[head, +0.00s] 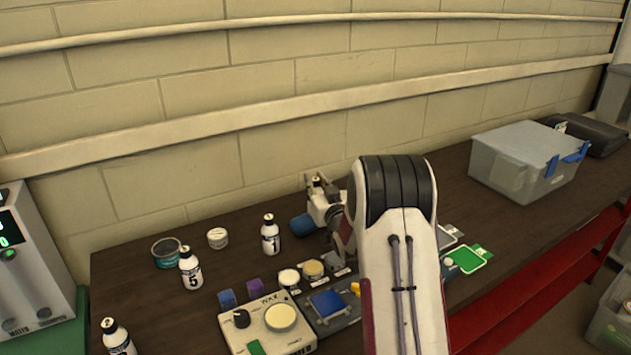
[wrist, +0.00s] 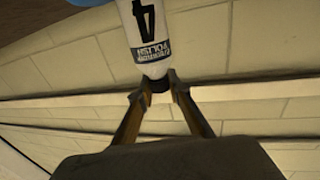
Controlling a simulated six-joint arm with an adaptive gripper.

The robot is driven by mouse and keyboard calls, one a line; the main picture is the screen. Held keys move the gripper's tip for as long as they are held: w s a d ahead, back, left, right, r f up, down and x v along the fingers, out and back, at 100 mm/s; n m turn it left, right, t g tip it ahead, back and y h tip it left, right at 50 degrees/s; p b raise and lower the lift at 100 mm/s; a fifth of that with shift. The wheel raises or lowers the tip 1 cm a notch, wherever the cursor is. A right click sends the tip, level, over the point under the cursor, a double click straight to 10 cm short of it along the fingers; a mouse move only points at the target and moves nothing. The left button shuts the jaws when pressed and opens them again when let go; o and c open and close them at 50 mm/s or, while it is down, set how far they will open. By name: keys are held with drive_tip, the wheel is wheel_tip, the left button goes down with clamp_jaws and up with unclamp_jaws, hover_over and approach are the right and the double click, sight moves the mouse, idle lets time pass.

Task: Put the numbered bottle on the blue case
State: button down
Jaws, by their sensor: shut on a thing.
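My gripper (wrist: 158,90) is shut on the dark neck of a white bottle (wrist: 145,38), labelled 4 and "POLISH" in the wrist view. In the head view the held bottle (head: 321,206) is small and partly covered by my gripper (head: 318,186) and arm, at the back of the bench. A rounded blue object (head: 302,224), perhaps the blue case, lies just left of the bottle's lower part. A blue patch (wrist: 85,2) also shows at the top edge of the wrist view. I cannot tell whether bottle and blue object touch.
Other numbered bottles stand left: one marked 5 (head: 191,270), one (head: 270,238) nearer the wall and one (head: 118,340) at the front. A wax box (head: 267,325), a tray with a blue pad (head: 327,303) and small jars crowd the front. A grey bin (head: 520,165) stands right.

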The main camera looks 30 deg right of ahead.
drive_tip(key=c, duration=1.9)
unclamp_jaws()
drive_tip(key=shift+f, duration=0.1)
drive_tip(key=v, duration=1.2)
drive_tip(key=shift+r, duration=0.2)
